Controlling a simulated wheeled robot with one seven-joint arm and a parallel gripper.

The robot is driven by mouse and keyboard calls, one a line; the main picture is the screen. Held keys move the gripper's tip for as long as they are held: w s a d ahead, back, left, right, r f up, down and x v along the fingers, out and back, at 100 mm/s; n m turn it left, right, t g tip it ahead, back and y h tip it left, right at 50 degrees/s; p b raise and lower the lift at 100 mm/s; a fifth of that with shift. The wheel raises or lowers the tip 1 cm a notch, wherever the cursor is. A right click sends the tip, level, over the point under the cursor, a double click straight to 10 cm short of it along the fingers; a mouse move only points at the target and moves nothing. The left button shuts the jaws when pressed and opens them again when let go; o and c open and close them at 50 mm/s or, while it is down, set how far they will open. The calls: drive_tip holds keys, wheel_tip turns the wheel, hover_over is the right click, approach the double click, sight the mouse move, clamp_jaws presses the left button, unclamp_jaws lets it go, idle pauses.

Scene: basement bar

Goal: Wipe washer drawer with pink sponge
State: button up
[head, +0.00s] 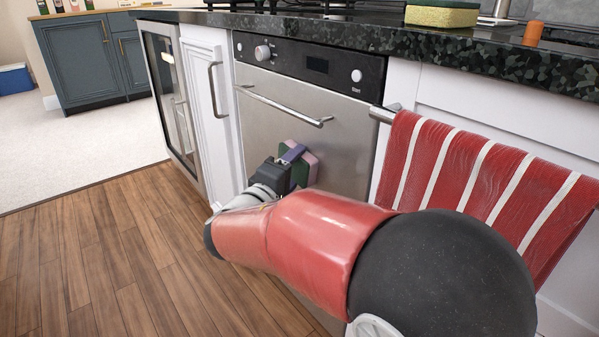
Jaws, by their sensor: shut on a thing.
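The washer drawer (345,150) has a brushed steel front with a bar handle across its upper part and a black control panel above. A sponge with a pink face and a green side (311,170) is in my gripper (291,158), in front of the steel below the handle's right part. My gripper is shut on the sponge, and its fingers hide part of it. The sponge is at or very close to the steel; I cannot tell whether it touches. My red arm hides the lower part of the drawer front.
A red-and-white striped towel (480,180) hangs on a bar to the right. A dark stone counter (340,32) juts out above, with a yellow-green sponge (441,12) on it. A white cabinet door (207,100) is at left. Wooden floor (100,260) is free at left.

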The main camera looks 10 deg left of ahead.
drive_tip(key=shift+w+a, duration=0.75)
drive_tip(key=shift+a, duration=0.25)
drive_tip(key=shift+w+a, duration=1.25)
drive_tip(key=shift+w, duration=0.05)
drive_tip(key=shift+s, duration=0.1)
drive_tip(key=shift+s+a, duration=1.95)
drive_tip(key=shift+s, duration=0.3)
drive_tip(key=shift+s+a, duration=1)
drive_tip(key=shift+s, duration=0.1)
drive_tip(key=shift+s, duration=0.1)
